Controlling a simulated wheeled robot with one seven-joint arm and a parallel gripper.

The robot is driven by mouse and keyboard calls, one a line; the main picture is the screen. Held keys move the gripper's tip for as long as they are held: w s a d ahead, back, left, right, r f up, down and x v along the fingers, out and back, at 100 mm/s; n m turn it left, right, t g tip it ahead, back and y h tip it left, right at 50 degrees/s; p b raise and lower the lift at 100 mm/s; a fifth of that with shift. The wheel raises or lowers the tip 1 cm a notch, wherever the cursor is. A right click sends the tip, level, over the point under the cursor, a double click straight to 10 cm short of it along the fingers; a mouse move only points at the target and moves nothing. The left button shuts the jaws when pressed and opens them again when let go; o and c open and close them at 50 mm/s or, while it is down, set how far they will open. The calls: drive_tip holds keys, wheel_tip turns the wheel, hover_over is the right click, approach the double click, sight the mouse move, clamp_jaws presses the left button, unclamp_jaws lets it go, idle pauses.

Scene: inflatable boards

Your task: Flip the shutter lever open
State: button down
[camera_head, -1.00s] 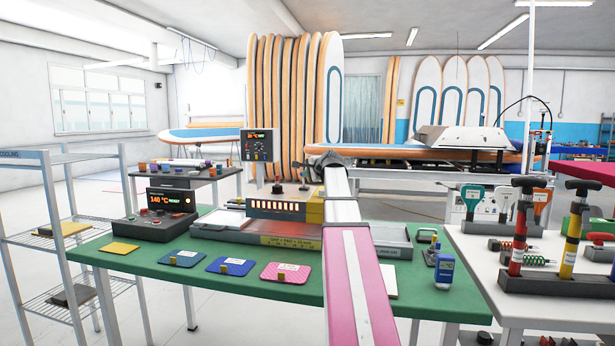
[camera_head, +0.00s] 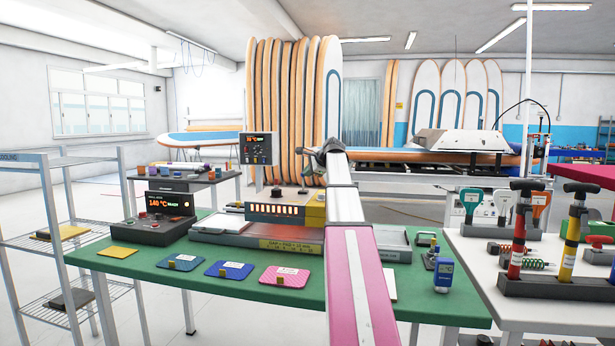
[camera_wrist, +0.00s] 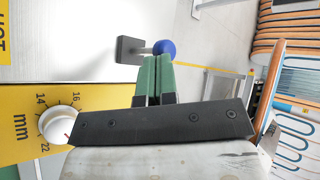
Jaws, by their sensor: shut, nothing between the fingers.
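In the wrist view a lever with a blue ball knob (camera_wrist: 165,47) sticks out from a dark block (camera_wrist: 130,48) on a pale panel. I take it for the shutter lever. My gripper (camera_wrist: 156,60) shows there as two green fingers pressed together, with nothing between them. The fingertips are just below the blue knob in the picture; I cannot tell whether they touch it. In the head view my gripper (camera_head: 299,151) is small, above the yellow-ended machine (camera_head: 314,210) on the green table. The lever is not clear in that view.
A yellow panel with an mm scale and white dial (camera_wrist: 55,125) is close to my wrist. The green table (camera_head: 215,297) also carries a control box (camera_head: 165,232) reading 140 °C and coloured pads (camera_head: 229,270). A white tool table (camera_head: 480,258) stands at right.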

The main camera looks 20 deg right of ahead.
drive_tip(key=shift+w+d+r+m+g+y, duration=0.1)
drive_tip(key=shift+w+d+m+g+y, duration=0.25)
drive_tip(key=shift+w+g, duration=0.25)
drive_tip(key=shift+w+d+m+g+y, duration=0.25)
drive_tip(key=shift+w+d+g, duration=0.15)
drive_tip(key=shift+g, duration=0.2)
drive_tip(key=shift+r, duration=0.1)
drive_tip(key=shift+r, duration=0.7)
drive_tip(key=v, duration=1.3)
drive_tip(key=shift+s+d+f, duration=0.2)
drive_tip(key=shift+s, duration=0.3)
